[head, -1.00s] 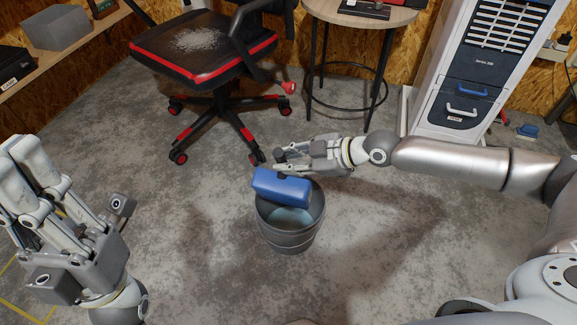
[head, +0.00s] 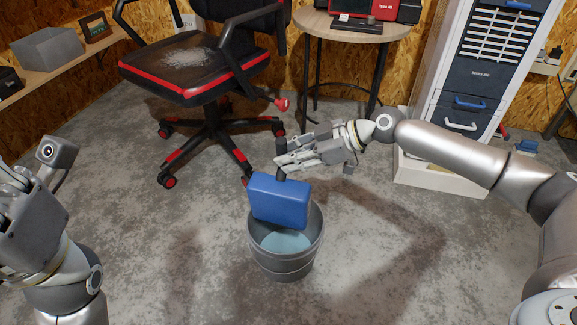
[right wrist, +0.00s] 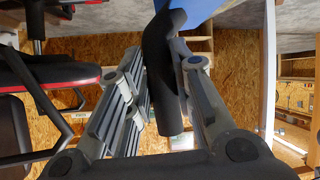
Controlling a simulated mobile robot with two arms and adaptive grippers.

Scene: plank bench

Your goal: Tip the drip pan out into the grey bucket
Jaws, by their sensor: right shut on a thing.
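The blue drip pan (head: 279,199) is tilted steeply over the grey bucket (head: 284,262), its broad blue face toward the head camera. Pale blue liquid (head: 286,242) shows inside the bucket, which stands upright on the floor. My right gripper (head: 282,160) is shut on the pan's black handle, above the bucket's far rim. In the right wrist view the black handle (right wrist: 163,75) sits between the fingers, with a bit of the blue pan (right wrist: 203,10) at the top. The pan's inside is hidden. My left gripper (head: 40,180) is at the left edge, away from the bucket; its fingertips are not clearly seen.
An office chair (head: 195,72) with a pale powdery patch on its seat stands behind the bucket. A round table (head: 350,27) and a white cooler cabinet (head: 480,75) stand at the back. A shelf (head: 75,58) runs along the left. Floor around the bucket is clear.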

